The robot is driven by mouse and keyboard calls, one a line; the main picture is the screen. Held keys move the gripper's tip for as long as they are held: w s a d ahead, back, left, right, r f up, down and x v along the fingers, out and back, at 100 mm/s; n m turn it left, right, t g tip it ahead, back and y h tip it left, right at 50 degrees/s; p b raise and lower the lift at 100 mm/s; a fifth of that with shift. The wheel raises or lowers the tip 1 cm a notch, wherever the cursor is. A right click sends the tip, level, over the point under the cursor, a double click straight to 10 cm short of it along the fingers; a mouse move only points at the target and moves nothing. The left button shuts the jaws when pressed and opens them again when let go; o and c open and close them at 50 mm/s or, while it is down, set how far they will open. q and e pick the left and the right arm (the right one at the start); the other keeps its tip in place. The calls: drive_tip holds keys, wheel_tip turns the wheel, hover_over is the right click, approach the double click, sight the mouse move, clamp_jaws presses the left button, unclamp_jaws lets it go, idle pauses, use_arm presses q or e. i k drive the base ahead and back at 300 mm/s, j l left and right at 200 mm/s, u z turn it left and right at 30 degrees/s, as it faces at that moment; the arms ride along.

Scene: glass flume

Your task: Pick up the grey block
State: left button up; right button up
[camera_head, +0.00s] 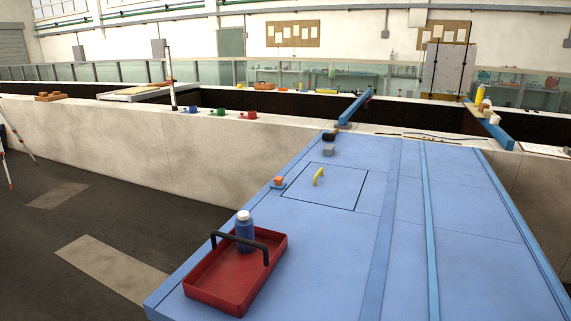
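A small grey block (328,151) lies on the blue platform, near its far left edge. It sits just beyond a square panel outlined in dark lines. A black object (328,137) is right behind it, close or touching; I cannot tell which. Neither of my grippers shows in the head view.
On the blue platform (400,255) stand a red tray (213,301) with a blue white-capped bottle (245,230), an orange-topped item (278,182) and a yellow handle (319,176). Raised blue rails run lengthwise. Coloured cups (220,112) sit on the concrete wall. The platform's right is clear.

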sight(330, 149)
drive_tip(key=i+j+u, duration=0.15)
drive_tip(key=j+u, duration=0.2)
drive_tip(key=i+j+u, duration=0.3)
drive_tip(key=j, duration=0.2)
drive_tip(key=i+j+u, duration=0.15)
drive_tip(key=j+u, duration=0.2)
drive_tip(key=i+j+u, duration=0.5)
drive_tip(key=i, duration=0.25)
drive_tip(key=i+j+u, duration=0.2)
drive_tip(key=i+z, duration=0.4)
drive_tip(key=i+j+z, duration=0.1)
drive_tip(key=i+z, duration=0.25)
drive_tip(key=i+j+z, duration=0.2)
drive_tip(key=i+z, duration=0.2)
drive_tip(key=i+l+z, duration=0.25)
drive_tip(key=i+z, duration=0.65)
drive_tip(key=i, duration=0.2)
drive_tip(key=i+j+z, duration=0.15)
drive_tip(key=i+z, duration=0.35)
drive_tip(key=i+j, duration=0.05)
